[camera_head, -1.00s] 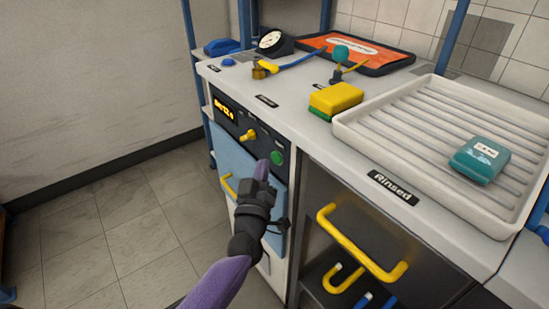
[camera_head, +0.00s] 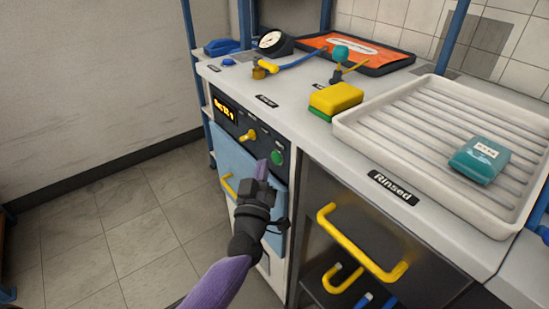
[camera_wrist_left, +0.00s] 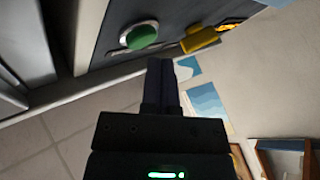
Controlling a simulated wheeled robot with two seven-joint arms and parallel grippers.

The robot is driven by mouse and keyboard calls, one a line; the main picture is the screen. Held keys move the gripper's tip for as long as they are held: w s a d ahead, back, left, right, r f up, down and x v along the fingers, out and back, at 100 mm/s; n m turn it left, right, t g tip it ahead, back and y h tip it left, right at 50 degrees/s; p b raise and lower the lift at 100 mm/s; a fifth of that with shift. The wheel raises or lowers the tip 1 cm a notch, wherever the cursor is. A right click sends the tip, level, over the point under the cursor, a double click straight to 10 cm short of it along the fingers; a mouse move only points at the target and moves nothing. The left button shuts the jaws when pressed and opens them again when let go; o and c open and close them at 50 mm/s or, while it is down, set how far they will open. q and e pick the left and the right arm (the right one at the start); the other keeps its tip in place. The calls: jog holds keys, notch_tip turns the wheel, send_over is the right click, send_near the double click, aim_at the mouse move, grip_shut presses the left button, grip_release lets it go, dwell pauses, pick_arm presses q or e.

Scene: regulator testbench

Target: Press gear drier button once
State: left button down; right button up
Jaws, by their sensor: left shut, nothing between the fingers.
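The gear drier's dark control panel (camera_head: 232,119) is on the front of the bench, with an orange lit display. A round green button (camera_head: 277,157) sits at the panel's right end; the green button also shows in the left wrist view (camera_wrist_left: 142,36). A yellow knob (camera_head: 248,135) is to its left, and the yellow knob is beside the button in the wrist view (camera_wrist_left: 200,39). My left gripper (camera_head: 262,168) is shut and empty, its tips just left of and slightly below the button, apparently apart from it. My right gripper is not in view.
Below the panel is a light blue door (camera_head: 237,165) with a yellow handle (camera_head: 228,186). A yellow drawer handle (camera_head: 352,245) juts out at the right. On the counter are a yellow-green sponge (camera_head: 335,98) and a white ribbed tray (camera_head: 345,128). Floor at left is clear.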

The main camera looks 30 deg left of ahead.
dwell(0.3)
pick_arm(q)
jog(key=shift+w+d, duration=0.15)
jog(key=shift+w, duration=0.25)
jog(key=shift+w+d, duration=0.15)
jog(key=shift+w, duration=0.25)
dwell(0.6)
jog(key=shift+s+a+p, duration=0.3)
jog(key=shift+s, duration=0.5)
jog(key=s, duration=0.1)
jog(key=s+a+p, duration=0.1)
jog(key=s, duration=0.1)
jog(key=s+a+p, duration=0.1)
jog(key=shift+s, duration=0.35)
